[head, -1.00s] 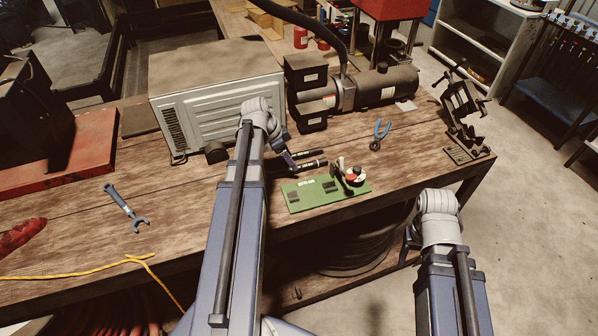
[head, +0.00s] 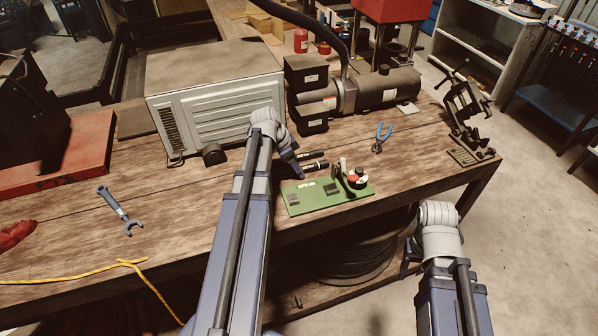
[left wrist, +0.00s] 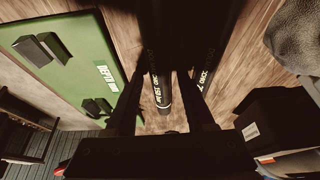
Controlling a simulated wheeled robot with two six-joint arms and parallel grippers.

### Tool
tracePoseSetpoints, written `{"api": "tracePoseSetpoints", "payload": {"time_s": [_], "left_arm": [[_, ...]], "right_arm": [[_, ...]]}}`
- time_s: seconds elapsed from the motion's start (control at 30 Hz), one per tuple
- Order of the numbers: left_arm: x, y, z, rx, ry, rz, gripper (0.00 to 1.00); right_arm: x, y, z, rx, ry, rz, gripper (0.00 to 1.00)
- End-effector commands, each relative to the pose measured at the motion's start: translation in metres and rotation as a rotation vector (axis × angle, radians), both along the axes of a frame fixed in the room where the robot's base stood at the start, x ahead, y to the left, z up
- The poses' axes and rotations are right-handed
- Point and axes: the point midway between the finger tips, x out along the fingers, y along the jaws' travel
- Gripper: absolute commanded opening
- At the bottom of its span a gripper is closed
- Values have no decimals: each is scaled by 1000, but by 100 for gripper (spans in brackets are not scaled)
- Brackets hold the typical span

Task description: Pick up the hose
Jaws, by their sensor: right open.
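Two short black hoses with white lettering lie side by side on the wooden bench, the nearer hose (head: 316,165) just behind the green depth board (head: 305,201) and the farther hose (head: 312,154) beyond it. My left gripper (head: 297,172) is at their left ends, pointing down. In the left wrist view, one hose (left wrist: 162,95) shows between the open fingers (left wrist: 162,112), with gaps on both sides; the other hose (left wrist: 207,65) is to its right. The hoses' upper parts there are lost in dark shadow. My right gripper (head: 407,262) is mostly hidden behind its wrist, off the bench's front edge.
A grey metal box (head: 215,95) and a black motor unit (head: 385,88) stand behind the hoses. Blue pliers (head: 381,138), a clamp fixture (head: 468,115), a wrench (head: 120,210) and a yellow cord (head: 70,274) lie around the bench.

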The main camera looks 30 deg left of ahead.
Motion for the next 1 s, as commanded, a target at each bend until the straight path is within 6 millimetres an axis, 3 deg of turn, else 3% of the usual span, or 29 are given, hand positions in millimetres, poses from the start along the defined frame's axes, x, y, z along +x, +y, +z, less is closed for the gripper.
{"api": "tracePoseSetpoints", "payload": {"time_s": [0.03, 0.47, 1.0], "left_arm": [[0, 0, 0, 0, 0, 0, 47], [0, 0, 0, 0, 0, 0, 0], [0, 0, 1, 0, 0, 0, 0]], "right_arm": [[0, 0, 0, 0, 0, 0, 59], [0, 0, 0, 0, 0, 0, 59], [0, 0, 1, 0, 0, 0, 59]]}}
